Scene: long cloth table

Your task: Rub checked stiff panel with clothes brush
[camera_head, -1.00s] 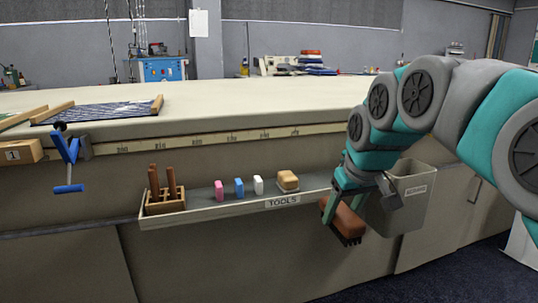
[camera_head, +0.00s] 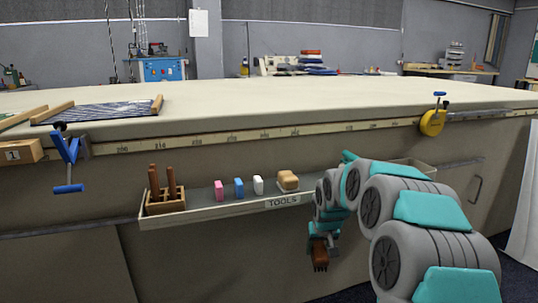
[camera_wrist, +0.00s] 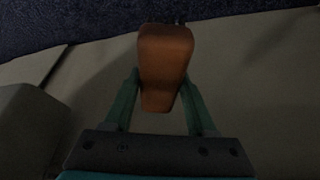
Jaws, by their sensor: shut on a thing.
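My gripper (camera_head: 322,240) is shut on the clothes brush (camera_head: 320,256), a brown wooden block with dark bristles pointing down. The brush hangs below the tool tray, in front of the table's side. In the wrist view the brush's brown back (camera_wrist: 164,62) sits between my two green fingers (camera_wrist: 158,92). A dark striped panel (camera_head: 100,111) with wooden end bars lies on the table top at the left; at this size I cannot tell whether its pattern is checked. My gripper is well to the right of it and lower.
The tool tray (camera_head: 235,204) holds a wooden rack with brown handles (camera_head: 165,195), pink, blue and white blocks, and a tan block (camera_head: 288,181). A blue clamp (camera_head: 68,160) and yellow tape measure (camera_head: 432,122) are at the table edge. The table top's middle is clear.

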